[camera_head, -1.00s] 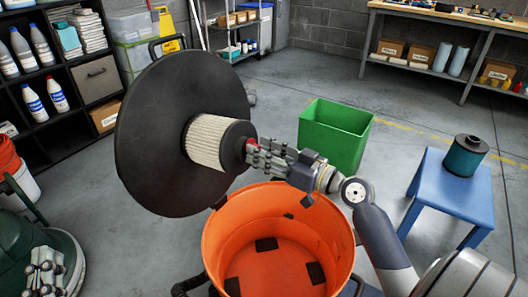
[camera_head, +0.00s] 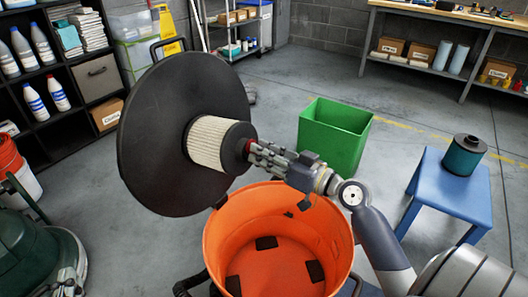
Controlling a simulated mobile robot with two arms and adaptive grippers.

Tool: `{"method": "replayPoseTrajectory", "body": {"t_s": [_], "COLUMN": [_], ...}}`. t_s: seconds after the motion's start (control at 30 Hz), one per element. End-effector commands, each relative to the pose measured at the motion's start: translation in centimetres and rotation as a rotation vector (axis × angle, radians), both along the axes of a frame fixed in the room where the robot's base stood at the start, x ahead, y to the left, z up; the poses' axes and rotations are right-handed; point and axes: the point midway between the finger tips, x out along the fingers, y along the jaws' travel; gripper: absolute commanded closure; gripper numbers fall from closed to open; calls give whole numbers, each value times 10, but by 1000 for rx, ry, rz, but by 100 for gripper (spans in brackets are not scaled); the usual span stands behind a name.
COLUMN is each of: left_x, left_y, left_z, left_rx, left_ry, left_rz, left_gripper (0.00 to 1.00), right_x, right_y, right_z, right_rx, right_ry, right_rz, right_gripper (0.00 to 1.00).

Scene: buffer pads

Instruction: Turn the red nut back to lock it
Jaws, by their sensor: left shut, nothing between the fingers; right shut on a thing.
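The red nut (camera_head: 249,147) sits at the centre of the black end cap of a pleated white filter (camera_head: 211,141). The filter is fixed on the inner face of a large black round lid (camera_head: 160,150), which stands tilted open above the orange bucket (camera_head: 212,245). My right gripper (camera_head: 254,151) reaches in from the right and is shut on the red nut; its fingers hide most of it. My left gripper (camera_head: 68,284) is at the bottom left edge, partly cut off, shut and away from the lid.
A green open bin (camera_head: 335,135) stands behind the bucket. A blue stool (camera_head: 455,195) at the right bears a teal cylindrical filter (camera_head: 464,156). A dark green machine (camera_head: 30,250) is at the left. Shelves with bottles (camera_head: 60,90) stand at the back left; a workbench (camera_head: 450,20) at the back right.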

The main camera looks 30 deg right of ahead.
Motion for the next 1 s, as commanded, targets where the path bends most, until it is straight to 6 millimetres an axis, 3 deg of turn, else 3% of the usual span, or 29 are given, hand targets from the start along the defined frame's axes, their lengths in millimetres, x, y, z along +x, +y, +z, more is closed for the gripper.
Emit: {"method": "replayPoseTrajectory", "body": {"t_s": [0.2, 0.23, 0.3, 0.73, 1.0], "left_x": [0, 0, 0, 0, 0], "left_y": [0, 0, 0, 0, 0], "left_z": [0, 0, 0, 0, 0], "left_rx": [0, 0, 0, -1, -1], "left_ry": [-1, -1, -2, -3, -3], "left_rz": [0, 0, 0, 0, 0], "left_gripper": [100, 100, 100, 100, 100], "right_x": [0, 0, 0, -4, -38], "right_y": [0, 0, 0, -2, -14], "right_z": [1, 1, 1, 0, -2], "right_rx": [2, 2, 2, 0, -1], "right_ry": [-1, -1, -1, 0, 3], "right_rz": [-1, -1, -1, -1, -2], "right_gripper": [100, 77, 61, 61, 61]}}
